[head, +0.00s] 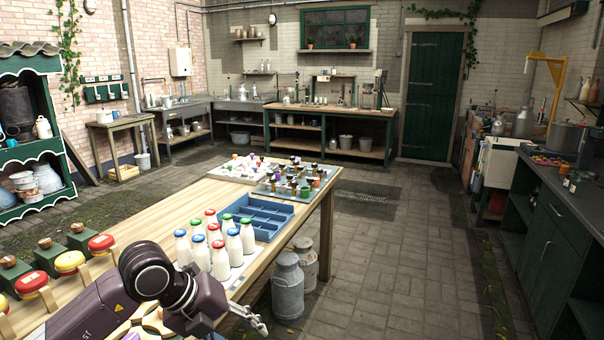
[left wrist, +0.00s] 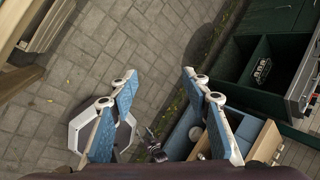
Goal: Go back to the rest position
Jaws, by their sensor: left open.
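My left gripper (head: 254,320) shows at the bottom of the head view, at the near right edge of the wooden table. In the left wrist view its two blue-padded fingers (left wrist: 159,76) stand wide apart with nothing between them but paved floor behind. My left arm comes in from the lower left, over the table's near end. My right gripper is in neither view.
Milk bottles (head: 221,258) with coloured caps stand on the wooden table (head: 110,238), just behind my left arm. A blue crate (head: 252,215) lies beyond them. Metal churns (head: 287,285) stand beside the table. A dark green counter (head: 548,245) is at right; paved floor between is clear.

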